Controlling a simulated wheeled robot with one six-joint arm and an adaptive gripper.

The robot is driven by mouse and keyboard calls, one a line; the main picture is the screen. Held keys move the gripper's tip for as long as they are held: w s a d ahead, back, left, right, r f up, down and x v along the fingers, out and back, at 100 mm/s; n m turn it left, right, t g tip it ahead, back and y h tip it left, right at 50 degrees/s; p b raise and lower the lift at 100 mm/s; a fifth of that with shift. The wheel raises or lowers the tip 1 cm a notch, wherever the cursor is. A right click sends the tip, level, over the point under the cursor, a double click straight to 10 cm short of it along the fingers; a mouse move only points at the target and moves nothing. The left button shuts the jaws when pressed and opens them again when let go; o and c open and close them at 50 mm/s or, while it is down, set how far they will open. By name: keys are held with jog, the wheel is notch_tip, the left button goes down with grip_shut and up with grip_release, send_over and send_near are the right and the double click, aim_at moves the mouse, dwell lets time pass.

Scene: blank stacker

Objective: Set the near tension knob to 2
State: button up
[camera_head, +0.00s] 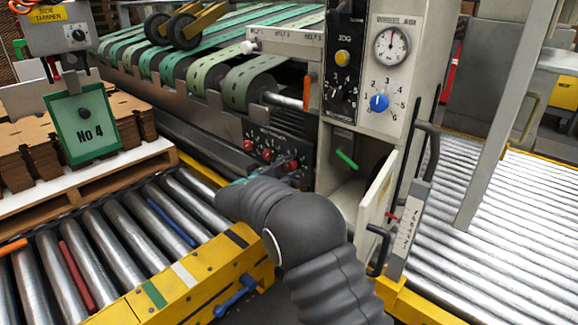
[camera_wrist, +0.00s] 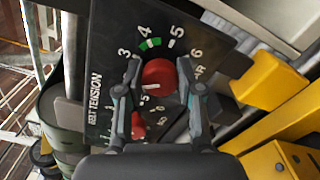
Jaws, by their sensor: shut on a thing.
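The near tension knob (camera_wrist: 160,72) is red and round, on a black panel (camera_wrist: 104,40) lettered BELT TENSION. My gripper (camera_wrist: 160,75) has one finger on each side of this knob and is shut on it in the wrist view. A white pointer line on the knob points left and slightly down, toward the left finger. Numbers 3, 4, 5 and 6 show around it, with a green mark by 4; the lower numbers are hidden or unclear. A second red knob (camera_wrist: 138,126) sits below, partly covered. In the head view, my arm hides most of the gripper.
A yellow bar (camera_wrist: 272,82) is close to the right of the panel. In the head view, a roller conveyor (camera_head: 130,235) with a yellow rail runs at the left. An open cabinet door (camera_head: 378,205) and a blue selector knob (camera_head: 379,102) are at the right.

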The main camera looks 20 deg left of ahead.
jog(key=shift+n+p, duration=0.35)
jog(key=shift+n, duration=0.85)
jog(key=o, duration=1.2)
jog(key=shift+c, duration=0.2)
jog(key=v, duration=1.2)
